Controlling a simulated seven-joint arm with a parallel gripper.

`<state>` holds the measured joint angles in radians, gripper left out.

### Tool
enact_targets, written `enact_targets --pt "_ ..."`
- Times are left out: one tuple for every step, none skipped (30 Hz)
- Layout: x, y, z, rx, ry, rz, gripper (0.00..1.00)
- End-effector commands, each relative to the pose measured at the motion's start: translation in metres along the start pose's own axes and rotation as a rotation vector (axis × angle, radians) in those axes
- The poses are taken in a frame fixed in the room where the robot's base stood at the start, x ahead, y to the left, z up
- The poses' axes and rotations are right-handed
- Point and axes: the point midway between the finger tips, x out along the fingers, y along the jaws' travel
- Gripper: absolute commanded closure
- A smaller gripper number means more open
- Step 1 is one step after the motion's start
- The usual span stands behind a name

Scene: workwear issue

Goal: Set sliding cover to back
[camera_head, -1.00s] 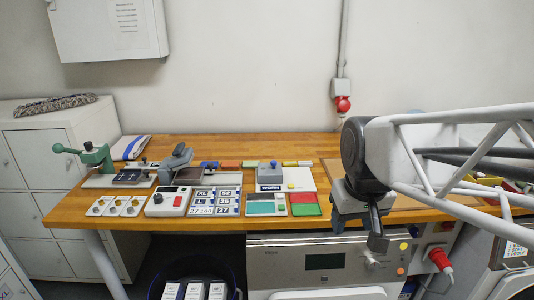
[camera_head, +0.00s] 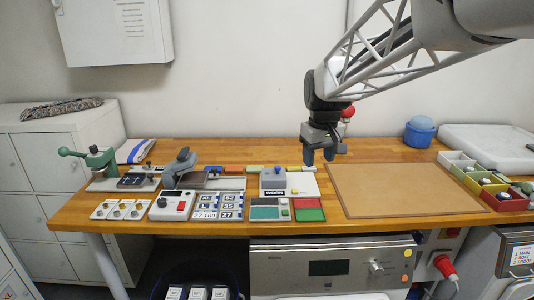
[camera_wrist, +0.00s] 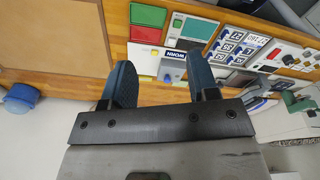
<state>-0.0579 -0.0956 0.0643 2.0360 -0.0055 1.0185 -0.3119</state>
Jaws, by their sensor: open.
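A grey block with a rounded blue-grey knob (camera_head: 273,181) sits on a white plate (camera_head: 304,185) in the middle of the bench; I take it for the sliding cover. A label reading "WORN" (camera_head: 274,193) shows at its front edge, and also in the wrist view (camera_wrist: 173,54). I cannot tell the cover's exact slide position. My gripper (camera_head: 319,157) is open and empty, above the bench, right of and behind the block in the head view. In the wrist view, its two fingers (camera_wrist: 162,70) are spread, with the block partly between them.
A teal-and-grey unit (camera_head: 269,210) and red and green pads (camera_head: 308,210) lie in front. Number plates (camera_head: 217,205) and a red-button box (camera_head: 173,205) are left. A brown board (camera_head: 400,189), colored bins (camera_head: 485,180) and a blue tub (camera_head: 419,132) are right. A yellow strip lies behind.

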Motion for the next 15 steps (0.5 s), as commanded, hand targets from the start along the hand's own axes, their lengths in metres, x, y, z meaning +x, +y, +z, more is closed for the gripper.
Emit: enact_targets --pt "0.004 0.002 -0.013 -0.014 -0.005 -0.002 0.46" --pt "0.005 0.004 -0.02 -0.023 -0.007 -0.003 0.46" --pt "0.008 0.005 -0.029 -0.033 -0.01 -0.005 0.46" --pt "0.009 0.006 -0.036 -0.042 -0.012 -0.005 0.46" --pt "0.012 0.007 -0.044 -0.051 -0.014 -0.007 0.46" --pt "0.014 0.009 -0.053 -0.063 -0.017 -0.008 0.46" --pt "0.017 0.01 -0.06 -0.071 -0.019 -0.009 0.46" --pt "0.019 0.011 -0.067 -0.079 -0.022 -0.01 0.46" --pt "0.022 0.013 -0.076 -0.091 -0.024 -0.012 0.46" --pt "0.025 0.014 -0.083 -0.1 -0.027 -0.013 0.46" --pt "0.027 0.015 -0.09 -0.108 -0.029 -0.014 0.46" --pt "0.03 0.016 -0.099 -0.119 -0.032 -0.016 0.46" --pt "0.033 0.017 -0.106 -0.128 -0.035 -0.017 0.46" --pt "0.036 0.018 -0.112 -0.136 -0.037 -0.018 0.46" --pt "0.04 0.019 -0.122 -0.147 -0.04 -0.02 0.46"
